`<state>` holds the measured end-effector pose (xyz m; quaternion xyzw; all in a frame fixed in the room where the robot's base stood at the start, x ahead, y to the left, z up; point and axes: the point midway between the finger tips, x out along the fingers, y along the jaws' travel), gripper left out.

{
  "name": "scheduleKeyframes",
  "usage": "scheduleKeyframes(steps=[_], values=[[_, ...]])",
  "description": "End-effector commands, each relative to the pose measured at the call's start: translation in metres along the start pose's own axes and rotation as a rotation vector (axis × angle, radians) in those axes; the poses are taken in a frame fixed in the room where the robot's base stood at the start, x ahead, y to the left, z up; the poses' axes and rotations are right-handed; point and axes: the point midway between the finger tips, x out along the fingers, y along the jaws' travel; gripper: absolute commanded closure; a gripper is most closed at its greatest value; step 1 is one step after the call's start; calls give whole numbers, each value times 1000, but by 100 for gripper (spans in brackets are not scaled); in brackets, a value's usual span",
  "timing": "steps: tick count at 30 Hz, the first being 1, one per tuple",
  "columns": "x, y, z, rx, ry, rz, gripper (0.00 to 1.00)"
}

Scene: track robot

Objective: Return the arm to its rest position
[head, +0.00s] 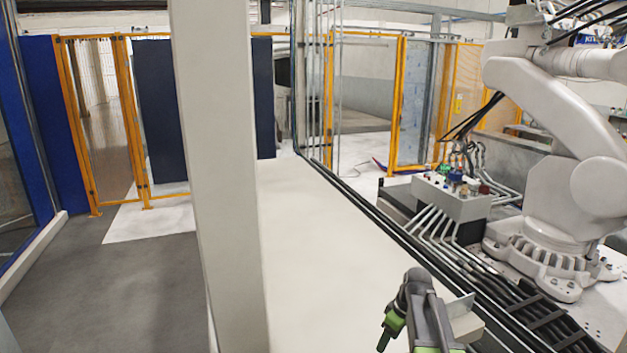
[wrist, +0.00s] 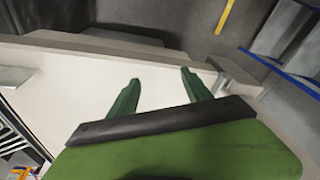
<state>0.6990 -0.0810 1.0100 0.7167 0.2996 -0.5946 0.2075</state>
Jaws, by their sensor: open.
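My gripper (wrist: 160,75) shows in the wrist view as two dark green fingers, standing apart with nothing between them. Behind the fingers are a black bar and a green body. A pale flat surface (wrist: 75,85) lies behind the fingers. In the head view my grey and green arm (head: 417,300) is at the bottom, right of centre, in front of a long white surface (head: 310,240). The fingers cannot be made out clearly in the head view.
A large white robot arm (head: 560,120) stands at the right beside a grey box with cables (head: 450,195). A pale post (head: 215,150) rises left of centre. Yellow-framed fencing (head: 125,115) stands at the back. The grey floor (head: 110,275) at the left is clear.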

Motion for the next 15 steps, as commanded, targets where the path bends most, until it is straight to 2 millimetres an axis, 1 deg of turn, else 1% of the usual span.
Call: scheduleKeyframes(steps=[1, 4, 5, 6, 7, 9, 10, 12, 15], values=[[17, -38, -6, 4, -23, -3, 43], [34, -97, -10, 69, -75, 4, 43], [38, -114, -8, 103, -93, 13, 43], [40, -134, 0, 169, -116, 28, 43], [39, -142, 8, 231, -132, 42, 43], [31, -146, 29, 384, -157, 76, 43], [30, -147, 35, 442, -165, 90, 43], [28, -147, 42, 560, -177, 114, 43], [28, -144, 43, 678, -182, 132, 43]])
